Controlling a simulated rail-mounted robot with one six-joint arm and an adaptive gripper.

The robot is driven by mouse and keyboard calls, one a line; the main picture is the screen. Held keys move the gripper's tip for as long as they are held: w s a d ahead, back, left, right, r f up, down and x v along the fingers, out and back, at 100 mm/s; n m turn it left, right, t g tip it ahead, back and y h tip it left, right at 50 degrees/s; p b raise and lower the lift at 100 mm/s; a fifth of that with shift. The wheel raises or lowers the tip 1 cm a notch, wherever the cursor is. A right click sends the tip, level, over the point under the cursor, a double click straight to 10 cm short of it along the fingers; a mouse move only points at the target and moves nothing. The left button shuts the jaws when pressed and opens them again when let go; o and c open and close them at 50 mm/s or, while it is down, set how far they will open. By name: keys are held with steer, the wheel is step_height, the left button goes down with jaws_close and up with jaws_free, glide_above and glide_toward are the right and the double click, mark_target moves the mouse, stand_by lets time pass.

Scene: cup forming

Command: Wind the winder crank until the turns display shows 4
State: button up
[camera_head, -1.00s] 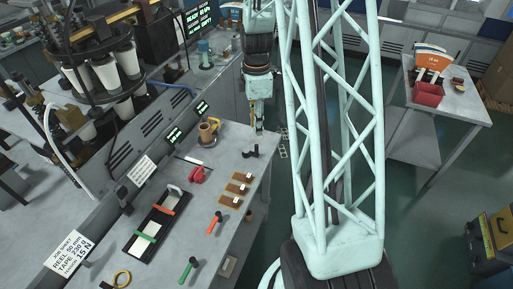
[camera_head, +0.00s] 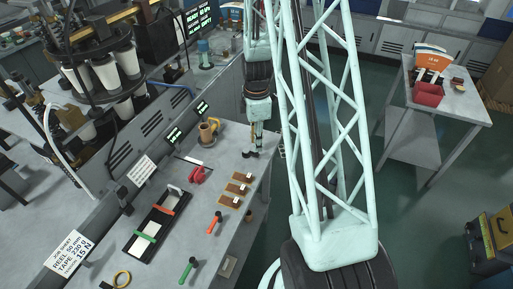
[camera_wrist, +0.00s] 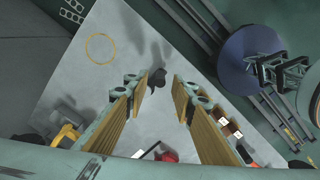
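My gripper (camera_head: 256,143) points down at the right edge of the bench, over a small black piece (camera_head: 250,155). In the wrist view my gripper (camera_wrist: 159,90) is open, with a gap between its two yellowish finger pads. A small dark piece (camera_wrist: 157,80) shows in that gap; I cannot tell whether a pad touches it. A brown cylinder with a yellow arm (camera_head: 208,131) stands farther back; I cannot tell for sure which part is the winder crank. Two small dark displays, one (camera_head: 201,107) and another (camera_head: 174,135), stand along the bench's back edge; their digits are too small to read.
The grey bench (camera_head: 228,160) also holds a red part (camera_head: 197,175), several brown pads (camera_head: 235,189), a black tray (camera_head: 157,222) and orange (camera_head: 215,222) and green (camera_head: 188,269) handled tools. A side table (camera_head: 450,110) with a red bin (camera_head: 429,94) stands right, across open floor.

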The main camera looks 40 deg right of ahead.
mark_target(256, 154)
steer(key=shift+f, duration=1.65)
steer(key=shift+c, duration=0.3)
jaws_close()
